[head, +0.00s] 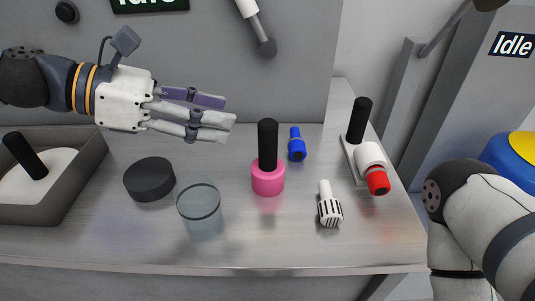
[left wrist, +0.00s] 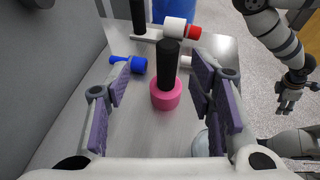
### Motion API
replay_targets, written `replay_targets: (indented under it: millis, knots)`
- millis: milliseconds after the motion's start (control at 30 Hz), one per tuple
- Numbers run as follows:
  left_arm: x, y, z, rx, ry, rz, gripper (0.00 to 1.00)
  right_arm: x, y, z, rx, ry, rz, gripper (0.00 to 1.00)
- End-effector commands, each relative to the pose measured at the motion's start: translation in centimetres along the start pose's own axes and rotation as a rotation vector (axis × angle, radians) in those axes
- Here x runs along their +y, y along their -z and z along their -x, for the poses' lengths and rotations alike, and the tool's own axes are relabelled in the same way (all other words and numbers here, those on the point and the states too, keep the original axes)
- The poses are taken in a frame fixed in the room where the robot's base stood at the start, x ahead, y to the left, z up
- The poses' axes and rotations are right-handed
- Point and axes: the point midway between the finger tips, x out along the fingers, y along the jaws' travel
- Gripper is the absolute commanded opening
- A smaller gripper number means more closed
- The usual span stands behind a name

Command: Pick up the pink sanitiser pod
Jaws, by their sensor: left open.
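The pink sanitiser pod (head: 268,180), a pink round base with a tall black handle, stands upright on the metal counter. In the left wrist view the pod (left wrist: 166,95) shows ahead between the spread fingers. My left gripper (head: 230,112) is open and empty, up and to the left of the pod in the head view, and apart from it. It also shows in the left wrist view (left wrist: 165,95), its purple-padded fingers on either side. My right gripper (left wrist: 290,92) is small at the right of the left wrist view; its jaws are unclear.
A black puck (head: 149,180) and a grey tray (head: 88,183) are left. A white holder with a red-capped roll (head: 369,158) is right.

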Motion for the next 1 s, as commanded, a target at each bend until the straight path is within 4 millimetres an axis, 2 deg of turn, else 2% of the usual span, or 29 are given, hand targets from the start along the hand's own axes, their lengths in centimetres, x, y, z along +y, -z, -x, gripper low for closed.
replay_targets:
  millis: [33,100,267,467,567,733,767,967,1000]
  knots:
    - [0.0,0.8,-1.5,0.005,0.008,0.008,0.49,0.0,-0.4,-0.8,-0.020,-0.001,0.000,0.40]
    - [0.0,0.7,-2.8,0.004,0.006,0.008,0.49,0.0,-0.5,-1.2,-0.028,-0.001,0.000,0.40]
    - [-0.1,0.3,-4.7,0.002,0.004,0.005,0.49,0.1,-0.6,-1.6,-0.035,-0.002,0.001,0.40]
    - [-0.5,0.0,-8.4,0.002,0.002,0.004,0.49,0.1,-0.8,-2.2,-0.049,-0.003,0.001,0.40]
    - [-0.5,-0.1,-9.1,0.001,0.001,0.003,0.49,0.1,-0.8,-2.3,-0.051,-0.003,0.001,0.40]
    - [-0.5,-0.3,-9.0,0.000,-0.001,0.002,0.49,0.1,-0.8,-2.2,-0.050,-0.003,0.002,0.40]
    - [-0.5,-0.3,-9.0,0.000,-0.001,0.002,0.47,0.1,-0.8,-2.2,-0.050,-0.003,0.002,0.40]
    - [-0.5,-0.3,-9.0,0.000,-0.001,0.002,0.02,0.1,-0.8,-2.2,-0.050,-0.003,0.002,0.40]
    - [-0.5,-0.3,-9.0,0.000,-0.001,0.002,0.00,0.1,-0.8,-2.2,-0.050,-0.003,0.002,0.40]
